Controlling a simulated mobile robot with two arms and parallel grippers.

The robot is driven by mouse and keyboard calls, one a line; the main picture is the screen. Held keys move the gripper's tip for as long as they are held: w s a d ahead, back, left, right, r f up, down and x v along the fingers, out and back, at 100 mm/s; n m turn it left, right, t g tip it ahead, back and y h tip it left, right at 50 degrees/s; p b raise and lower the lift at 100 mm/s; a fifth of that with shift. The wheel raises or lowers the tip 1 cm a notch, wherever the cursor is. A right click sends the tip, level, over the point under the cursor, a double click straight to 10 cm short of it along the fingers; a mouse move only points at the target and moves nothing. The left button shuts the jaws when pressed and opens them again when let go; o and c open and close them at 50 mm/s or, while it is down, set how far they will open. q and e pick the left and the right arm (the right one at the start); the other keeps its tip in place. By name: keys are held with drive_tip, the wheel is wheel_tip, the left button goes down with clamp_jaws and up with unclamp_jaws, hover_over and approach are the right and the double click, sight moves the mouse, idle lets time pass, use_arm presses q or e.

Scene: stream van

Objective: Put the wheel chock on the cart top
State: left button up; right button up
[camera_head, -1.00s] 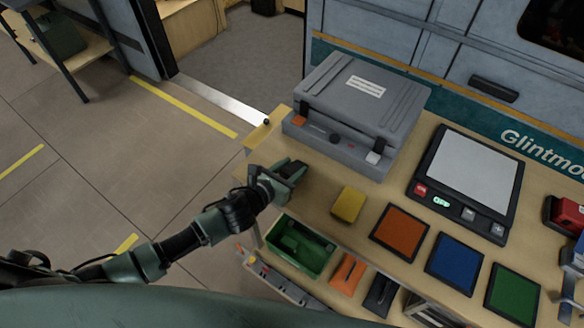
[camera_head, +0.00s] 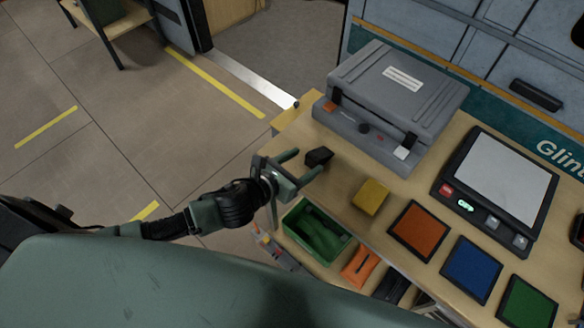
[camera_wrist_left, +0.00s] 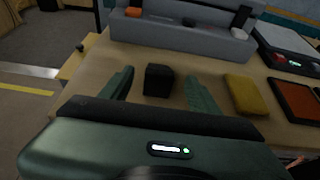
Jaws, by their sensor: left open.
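A small black block, which looks like the wheel chock (camera_head: 319,157), rests on the wooden cart top (camera_head: 335,190) near its left end, just in front of the grey case. My left gripper (camera_head: 304,168) is open and empty, close in front of the block and apart from it. In the left wrist view the chock (camera_wrist_left: 159,80) stands between and slightly beyond the two spread fingers, with bare wood around it. My right gripper is not in view.
The grey case (camera_head: 400,95) stands behind the chock. A yellow block (camera_head: 370,197), coloured pads (camera_head: 418,230) and a scale (camera_head: 497,180) lie to the right. A green bin (camera_head: 318,232) and an orange item (camera_head: 360,265) sit lower, at the front.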

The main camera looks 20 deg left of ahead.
use_arm(q)
drive_tip(key=v, duration=0.5)
idle(0.5)
